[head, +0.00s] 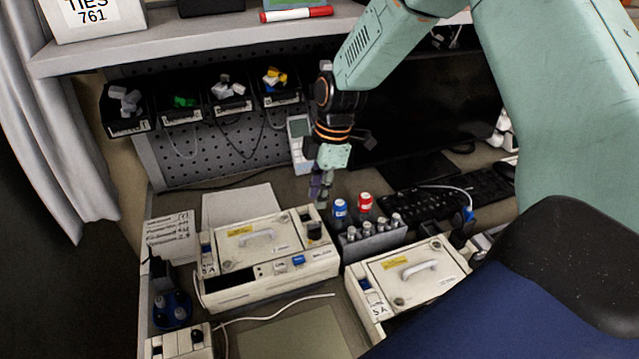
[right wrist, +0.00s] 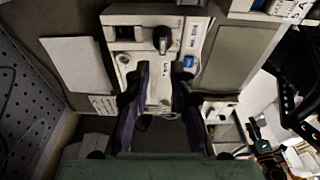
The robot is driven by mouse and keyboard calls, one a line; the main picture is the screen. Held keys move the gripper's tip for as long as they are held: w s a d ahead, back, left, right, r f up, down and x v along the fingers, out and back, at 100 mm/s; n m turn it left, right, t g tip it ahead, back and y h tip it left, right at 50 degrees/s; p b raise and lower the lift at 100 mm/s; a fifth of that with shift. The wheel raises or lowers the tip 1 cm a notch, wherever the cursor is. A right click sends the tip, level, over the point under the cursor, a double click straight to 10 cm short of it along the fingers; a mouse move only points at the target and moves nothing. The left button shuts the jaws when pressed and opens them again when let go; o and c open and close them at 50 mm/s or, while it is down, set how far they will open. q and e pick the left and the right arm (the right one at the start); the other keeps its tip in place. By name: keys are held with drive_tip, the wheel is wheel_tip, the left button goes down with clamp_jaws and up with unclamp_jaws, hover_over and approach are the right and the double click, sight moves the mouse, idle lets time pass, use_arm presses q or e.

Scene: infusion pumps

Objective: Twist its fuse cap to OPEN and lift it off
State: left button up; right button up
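A white infusion pump (head: 262,262) stands on the desk at centre left, with a handle on its lid and a blue button on its front. A black knob-like fuse cap (head: 314,231) sits on its right end. The cap also shows in the right wrist view (right wrist: 162,39), at the top centre. My right gripper (head: 321,188) hangs fingers down, above and behind the pump's right end, apart from the cap. In the right wrist view its two dark fingers (right wrist: 160,82) are spread with nothing between them. My left gripper is not in view.
A second pump (head: 405,275) stands to the right. A grey rack (head: 373,244) holds blue-capped, red-capped and grey cylinders behind it. A blue round holder (head: 172,310) is at left. Parts bins (head: 228,95) hang on the pegboard. A keyboard (head: 440,205) lies at back right.

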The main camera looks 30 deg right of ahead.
sight(315, 223)
drive_tip(key=shift+a+f+b, duration=0.15)
drive_tip(key=shift+a+b, duration=0.2)
drive_tip(key=shift+a, duration=0.25)
drive_tip(key=shift+s+a+f+b, duration=0.1)
drive_tip(key=shift+a+f+b, duration=0.05)
drive_tip(key=shift+f+b, duration=0.15)
drive_tip(key=f+b, duration=0.2)
drive_tip(key=f, duration=0.1)
drive_tip(key=d+f+b, duration=0.1)
drive_tip(key=f+b, duration=0.1)
drive_tip(key=shift+f, duration=0.25)
drive_tip(key=shift+a+f, duration=0.2)
drive_tip(key=shift+f, duration=0.1)
drive_tip(key=shift+a+f+b, duration=0.1)
drive_tip(key=shift+a+b, duration=0.05)
drive_tip(key=shift+b, duration=0.2)
drive_tip(key=shift+s, duration=0.15)
drive_tip(key=shift+d, duration=0.25)
drive_tip(key=shift+c, duration=1.2)
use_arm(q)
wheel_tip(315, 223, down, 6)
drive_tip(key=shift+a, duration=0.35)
use_arm(e)
drive_tip(key=shift+a, duration=0.1)
clamp_jaws()
